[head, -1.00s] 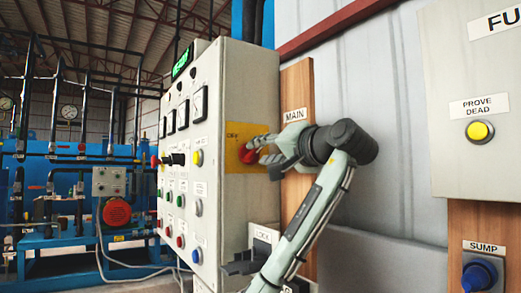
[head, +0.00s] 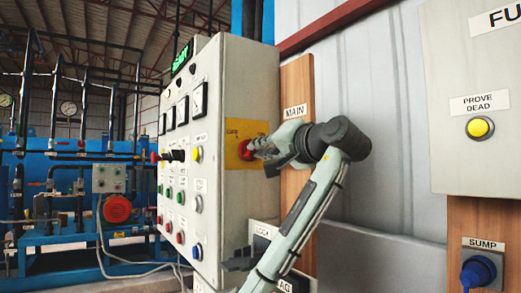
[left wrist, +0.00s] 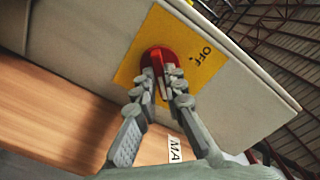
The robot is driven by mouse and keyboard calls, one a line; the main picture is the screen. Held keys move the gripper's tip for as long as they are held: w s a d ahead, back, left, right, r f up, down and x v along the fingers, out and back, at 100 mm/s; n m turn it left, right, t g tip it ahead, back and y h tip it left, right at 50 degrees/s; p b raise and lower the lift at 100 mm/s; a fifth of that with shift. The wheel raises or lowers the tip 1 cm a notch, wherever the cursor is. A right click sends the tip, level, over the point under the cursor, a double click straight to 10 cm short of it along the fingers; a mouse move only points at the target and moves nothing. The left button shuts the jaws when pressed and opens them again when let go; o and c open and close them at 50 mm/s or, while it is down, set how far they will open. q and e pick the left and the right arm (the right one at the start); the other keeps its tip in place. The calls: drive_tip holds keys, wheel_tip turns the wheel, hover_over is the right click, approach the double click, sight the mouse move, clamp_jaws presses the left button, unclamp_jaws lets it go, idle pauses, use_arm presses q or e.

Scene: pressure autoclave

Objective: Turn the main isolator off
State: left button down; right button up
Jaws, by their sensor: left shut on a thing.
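The main isolator is a red rotary knob (head: 245,150) on a yellow plate (head: 233,162). The plate is on the right-hand side face of the grey control cabinet. The letters OFF show on the plate in the left wrist view, beside the red knob (left wrist: 158,58). My left gripper (head: 257,147) reaches the knob from the right. In the left wrist view its two fingers (left wrist: 165,92) are shut on the knob's raised red bar, one on each side. The fingers hide part of the knob, and I cannot tell which mark the bar points to.
The control cabinet (head: 228,200) has several buttons and meters on its front. A wooden board with a MAIN label (head: 295,111) stands just behind my left gripper. A box labelled LOCK (head: 263,232) is below. At right is a grey box with a yellow PROVE DEAD button (head: 480,127).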

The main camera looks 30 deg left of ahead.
use_arm(q)
drive_tip(key=shift+s+n+b, duration=0.15)
drive_tip(key=shift+n+b, duration=2.3)
drive_tip(key=shift+n, duration=6.45)
use_arm(e)
drive_tip(key=w+r+t, duration=0.1)
drive_tip(key=w+r, duration=0.3)
drive_tip(key=r, duration=0.9)
drive_tip(key=shift+a+r, duration=0.2)
drive_tip(key=shift+a, duration=0.1)
use_arm(q)
drive_tip(key=c, duration=1.6)
unclamp_jaws()
drive_tip(key=v, duration=1.2)
